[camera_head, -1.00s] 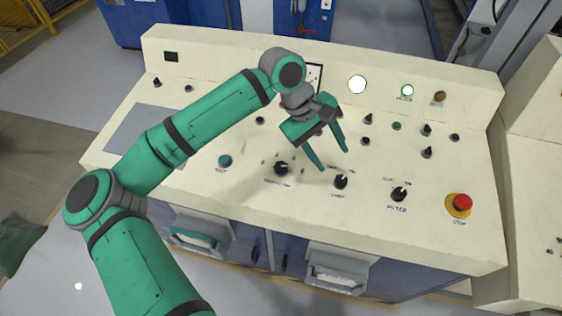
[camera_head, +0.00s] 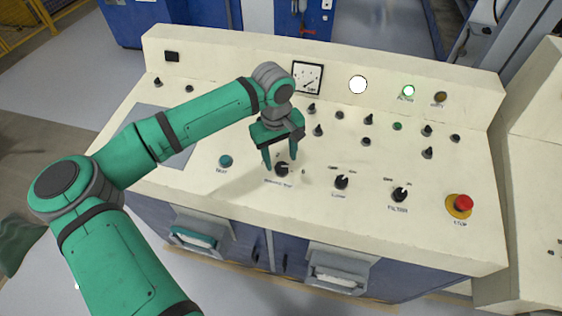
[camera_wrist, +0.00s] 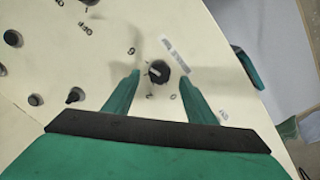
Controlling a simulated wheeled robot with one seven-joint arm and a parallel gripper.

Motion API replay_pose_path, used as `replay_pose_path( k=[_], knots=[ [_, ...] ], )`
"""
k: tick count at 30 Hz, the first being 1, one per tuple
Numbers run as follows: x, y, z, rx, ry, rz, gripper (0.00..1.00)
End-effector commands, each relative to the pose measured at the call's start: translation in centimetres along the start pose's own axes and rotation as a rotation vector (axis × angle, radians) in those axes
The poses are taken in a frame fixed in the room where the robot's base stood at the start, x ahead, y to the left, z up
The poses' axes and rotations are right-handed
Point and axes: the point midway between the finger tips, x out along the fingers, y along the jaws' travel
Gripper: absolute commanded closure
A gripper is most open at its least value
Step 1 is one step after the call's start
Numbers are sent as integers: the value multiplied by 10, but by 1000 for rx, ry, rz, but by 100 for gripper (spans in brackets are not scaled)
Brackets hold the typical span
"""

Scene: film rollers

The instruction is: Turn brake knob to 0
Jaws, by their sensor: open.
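A black knob (camera_head: 281,169) with a pale pointer line sits on the cream console, at the middle front; its label is too small to read, so I cannot confirm it is the brake knob. In the wrist view the knob (camera_wrist: 157,73) has a ring of small marks around it, with round 0-like signs, and its pointer slants toward the upper left. My gripper (camera_head: 280,161) is open, its green fingers pointing down toward this knob. In the wrist view the fingertips (camera_wrist: 160,77) lie on either side of the knob, with gaps; contact is not visible.
To the right stand the lamp knob (camera_head: 341,182), the filter knob (camera_head: 399,194) and a red stop button (camera_head: 462,203). A teal button (camera_head: 225,161) is on the left. Several small knobs and a gauge (camera_head: 307,77) lie behind. Drawer handles (camera_head: 194,238) are below the front edge.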

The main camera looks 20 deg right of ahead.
Motion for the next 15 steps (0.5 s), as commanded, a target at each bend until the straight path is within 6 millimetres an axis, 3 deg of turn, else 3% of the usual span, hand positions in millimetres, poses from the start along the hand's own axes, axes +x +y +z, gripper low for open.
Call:
replay_pose_path(
  k=[6,15],
  knots=[
    [23,0,0,0,0,0,49],
    [29,0,0,0,0,0,49]
  ],
)
